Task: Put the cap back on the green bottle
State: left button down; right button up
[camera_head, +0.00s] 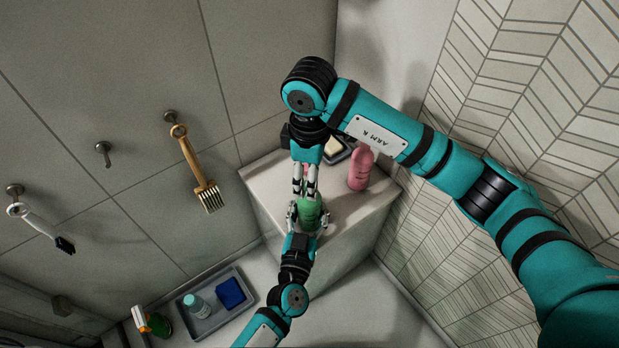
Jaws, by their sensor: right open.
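The green bottle (311,212) is at the front of the white ledge. My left gripper (307,217) comes up from below, with its fingers on either side of the bottle and appearing to grip it. My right gripper (305,188) points down at the bottle's top end from above. Its fingers are open, one on each side of the top. I cannot make out the cap; the fingers hide the bottle's top.
A pink bottle (360,168) stands on the white ledge (264,176) close to my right arm. A dark soap dish (345,154) is behind it. A grey tray (205,325) at lower left holds a teal-labelled bottle (196,304) and a blue block (230,293). Brushes hang on the left wall.

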jog(key=shift+r, duration=1.45)
jog(key=shift+c, duration=0.4)
